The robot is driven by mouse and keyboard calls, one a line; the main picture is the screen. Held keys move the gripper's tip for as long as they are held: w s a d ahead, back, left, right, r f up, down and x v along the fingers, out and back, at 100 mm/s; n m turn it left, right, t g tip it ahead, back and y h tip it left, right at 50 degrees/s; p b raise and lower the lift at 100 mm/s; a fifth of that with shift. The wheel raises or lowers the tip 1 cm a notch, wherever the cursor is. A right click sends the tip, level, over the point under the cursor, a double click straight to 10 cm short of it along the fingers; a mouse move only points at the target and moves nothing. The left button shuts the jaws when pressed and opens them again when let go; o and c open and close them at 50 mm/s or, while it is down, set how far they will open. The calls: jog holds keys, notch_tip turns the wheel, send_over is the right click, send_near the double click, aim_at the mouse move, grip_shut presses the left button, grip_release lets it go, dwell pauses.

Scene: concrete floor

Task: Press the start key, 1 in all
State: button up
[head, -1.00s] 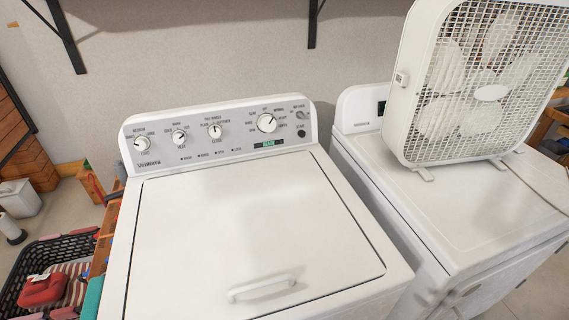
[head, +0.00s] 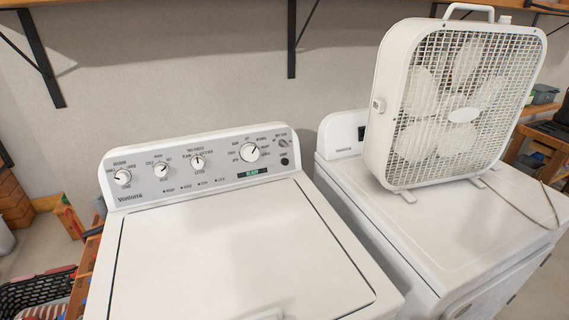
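The white top-loading washer (head: 230,245) stands in the middle of the head view with its lid shut. Its grey control panel (head: 215,185) carries several round knobs with dark pointers. A small dark round button (head: 284,161) sits at the panel's right end, below a small knob (head: 282,143). Its label is too small to read, so I cannot tell for sure that it is the start key. A small display (head: 252,172) left of the button shows green text that looks like "READY". My gripper is not in view.
A second white machine (head: 440,230) stands close on the right, with a white box fan (head: 455,105) upright on top. A cord trails over its top. A dark basket (head: 38,292) is at the lower left. Shelf brackets (head: 40,60) hang on the wall above.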

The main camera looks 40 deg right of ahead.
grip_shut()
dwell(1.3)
